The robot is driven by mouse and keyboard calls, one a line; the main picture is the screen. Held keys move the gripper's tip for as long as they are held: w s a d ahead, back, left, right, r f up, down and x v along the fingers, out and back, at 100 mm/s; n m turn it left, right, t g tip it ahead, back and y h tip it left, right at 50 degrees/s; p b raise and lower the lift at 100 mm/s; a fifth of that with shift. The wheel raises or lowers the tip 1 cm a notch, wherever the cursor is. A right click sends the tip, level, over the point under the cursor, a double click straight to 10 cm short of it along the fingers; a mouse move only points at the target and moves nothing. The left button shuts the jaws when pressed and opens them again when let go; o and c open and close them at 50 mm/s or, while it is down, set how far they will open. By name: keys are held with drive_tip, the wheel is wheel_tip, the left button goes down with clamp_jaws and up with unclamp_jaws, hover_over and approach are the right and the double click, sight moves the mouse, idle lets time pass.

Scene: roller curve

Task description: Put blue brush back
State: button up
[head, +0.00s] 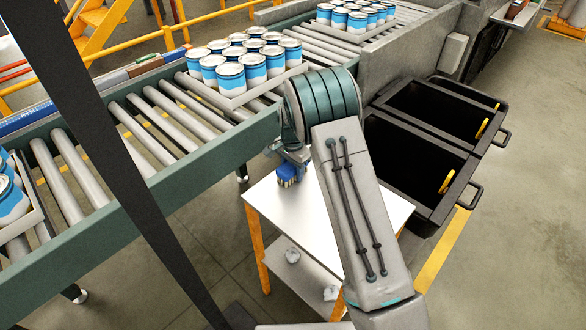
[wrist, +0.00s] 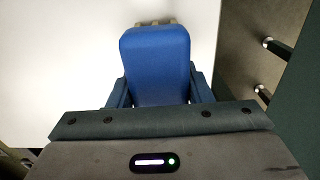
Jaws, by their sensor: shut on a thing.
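The blue brush (wrist: 157,68) shows in the wrist view as a blue block with pale bristle tips at its far end. My gripper (wrist: 157,90) is shut on it, with a finger on each side. In the head view my gripper (head: 290,160) points down over the white table top, with the blue brush (head: 287,176) below it, bristles downward. The brush is over the left part of the white table (head: 270,215). I cannot tell whether the bristles touch the table top.
A roller conveyor (head: 165,125) runs behind the table, carrying trays of blue and white cans (head: 253,68). Black bins (head: 415,150) stand to the right. Crumpled pale pieces (head: 292,256) lie on the table's lower shelf. The front part of the table top is clear.

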drive_tip(key=shift+f, duration=0.2)
drive_tip(key=o, duration=1)
drive_tip(key=shift+c, duration=0.2)
drive_tip(key=shift+r, duration=0.1)
wheel_tip(320, 180, up, 12)
drive_tip(key=shift+r+b, duration=0.25)
drive_tip(key=shift+b, duration=0.25)
drive_tip(key=s+d+r+n+t, duration=0.1)
drive_tip(key=s+d+r+n, duration=0.35)
drive_tip(key=s, duration=0.75)
drive_tip(key=s+d+r+n+t, duration=0.1)
drive_tip(key=s+d+r+n, duration=0.1)
drive_tip(key=s+d+r, duration=0.7)
drive_tip(key=s+f+n+t, duration=0.1)
drive_tip(key=s+f+n, duration=0.1)
drive_tip(key=s, duration=1)
drive_tip(key=shift+s+a+f, duration=0.35)
drive_tip(key=shift+f, duration=0.3)
drive_tip(key=shift+n, duration=0.25)
